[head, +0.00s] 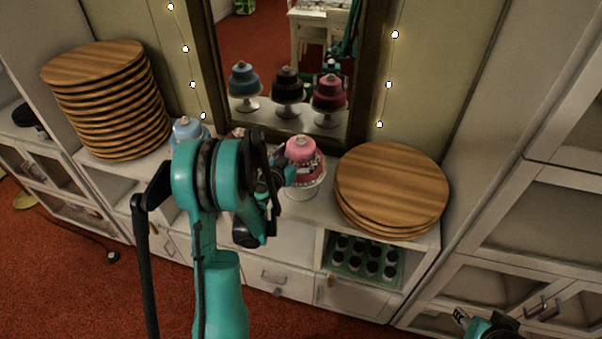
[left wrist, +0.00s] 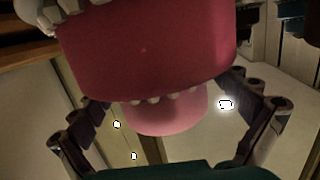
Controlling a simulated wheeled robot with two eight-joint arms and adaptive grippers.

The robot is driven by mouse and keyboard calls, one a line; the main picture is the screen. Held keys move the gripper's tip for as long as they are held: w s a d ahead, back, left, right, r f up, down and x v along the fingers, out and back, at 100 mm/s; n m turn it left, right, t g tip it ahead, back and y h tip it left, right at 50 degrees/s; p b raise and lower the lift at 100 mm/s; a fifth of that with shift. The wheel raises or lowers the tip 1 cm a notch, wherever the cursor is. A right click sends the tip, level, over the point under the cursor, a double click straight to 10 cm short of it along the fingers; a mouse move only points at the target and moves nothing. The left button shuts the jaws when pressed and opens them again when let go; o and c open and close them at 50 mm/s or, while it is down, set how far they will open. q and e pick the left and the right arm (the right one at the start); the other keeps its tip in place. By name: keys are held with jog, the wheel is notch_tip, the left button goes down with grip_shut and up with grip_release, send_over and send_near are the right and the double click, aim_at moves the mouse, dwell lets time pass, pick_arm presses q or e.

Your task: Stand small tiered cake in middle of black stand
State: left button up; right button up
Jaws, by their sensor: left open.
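A small tiered cake, pink on top with a deeper red-pink lower tier (head: 302,150), stands on a white footed stand (head: 305,192) on the cabinet top. My left gripper (head: 283,175) is at its left side, partly hidden by my own arm. In the left wrist view the cake (left wrist: 150,55) appears upside down between the spread fingers of the left gripper (left wrist: 168,100), which are open. A dark flat thing (head: 30,116) on the far-left cabinet may be the black stand; I cannot tell. My right gripper (head: 465,320) is at the bottom right edge, mostly cut off.
A tall stack of round wooden boards (head: 105,100) stands left; a shorter stack (head: 392,185) stands close right of the cake. A blue cake (head: 187,130) is partly behind my arm. A mirror (head: 290,60) behind reflects three cakes. Dark-topped jars (head: 365,255) fill a lower shelf.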

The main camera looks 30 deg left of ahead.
pick_arm(q)
jog(key=shift+w, duration=0.35)
jog(key=c, duration=1.8)
jog(key=shift+r, duration=0.1)
jog(key=shift+c, duration=0.2)
